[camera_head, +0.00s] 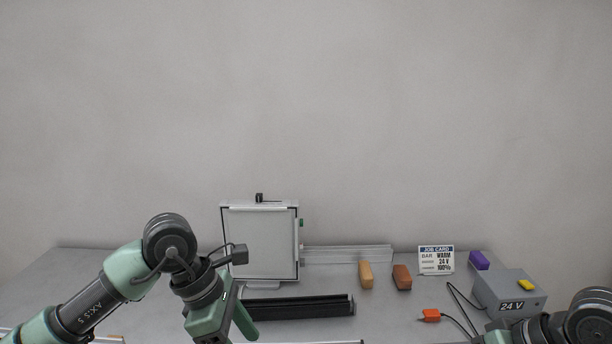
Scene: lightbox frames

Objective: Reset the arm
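My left arm comes in from the left, and its wrist is above the left part of the grey table (120,262). One green finger part of my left gripper (243,322) shows near the bottom edge. I cannot tell whether that gripper is open or shut. My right arm shows only as dark and green links in the bottom right corner. Its gripper is not in view.
A framed white panel (259,243) stands behind a black rail (298,306). To its right are a tan block (366,275), a brown block (402,277), a job card (436,260), a purple block (479,260), an orange connector (430,315) and a grey 24 V box (492,291).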

